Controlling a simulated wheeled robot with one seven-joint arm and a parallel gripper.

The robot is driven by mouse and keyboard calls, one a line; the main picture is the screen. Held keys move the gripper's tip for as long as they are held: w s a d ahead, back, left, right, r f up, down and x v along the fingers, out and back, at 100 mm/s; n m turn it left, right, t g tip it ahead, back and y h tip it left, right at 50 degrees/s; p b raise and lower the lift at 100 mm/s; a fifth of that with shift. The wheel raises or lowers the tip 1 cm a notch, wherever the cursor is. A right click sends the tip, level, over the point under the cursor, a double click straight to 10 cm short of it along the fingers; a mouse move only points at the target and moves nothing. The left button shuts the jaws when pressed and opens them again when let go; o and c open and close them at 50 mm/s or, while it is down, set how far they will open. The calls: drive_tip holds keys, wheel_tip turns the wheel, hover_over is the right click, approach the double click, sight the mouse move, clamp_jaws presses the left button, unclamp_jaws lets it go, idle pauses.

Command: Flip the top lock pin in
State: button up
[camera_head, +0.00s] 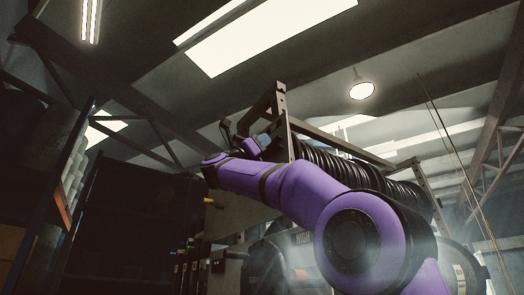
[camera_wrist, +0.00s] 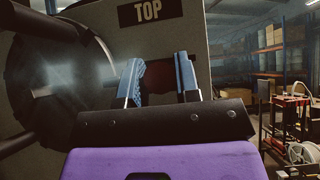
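In the wrist view my gripper (camera_wrist: 159,62) has its two blue-grey fingers upright and apart, in front of a grey-beige panel (camera_wrist: 212,20) with a black "TOP" label (camera_wrist: 153,12). A dark red part (camera_wrist: 158,82) shows in the gap between the fingers, below the label. I cannot tell whether it is the top lock pin or whether the fingers touch it. No clear pin shape shows. In the head view my gripper (camera_head: 244,142) is small and dark at the end of my raised purple arm, close to a metal frame (camera_head: 282,125).
A large round black part (camera_wrist: 60,85) stands close at left in the wrist view. Black coiled hose (camera_head: 345,172) lies behind my arm in the head view. Shelves with boxes (camera_wrist: 270,38) and a bench (camera_wrist: 292,100) stand farther off at right.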

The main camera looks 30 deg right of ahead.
drive_tip(key=o, duration=0.3)
drive_tip(key=shift+w+f, duration=0.1)
drive_tip(key=shift+w, duration=0.15)
drive_tip(key=shift+s, duration=0.15)
drive_tip(key=shift+a, duration=0.1)
drive_tip(key=v, duration=1)
drive_tip(key=shift+a+f, duration=0.15)
drive_tip(key=shift+f, duration=0.1)
drive_tip(key=shift+n, duration=0.3)
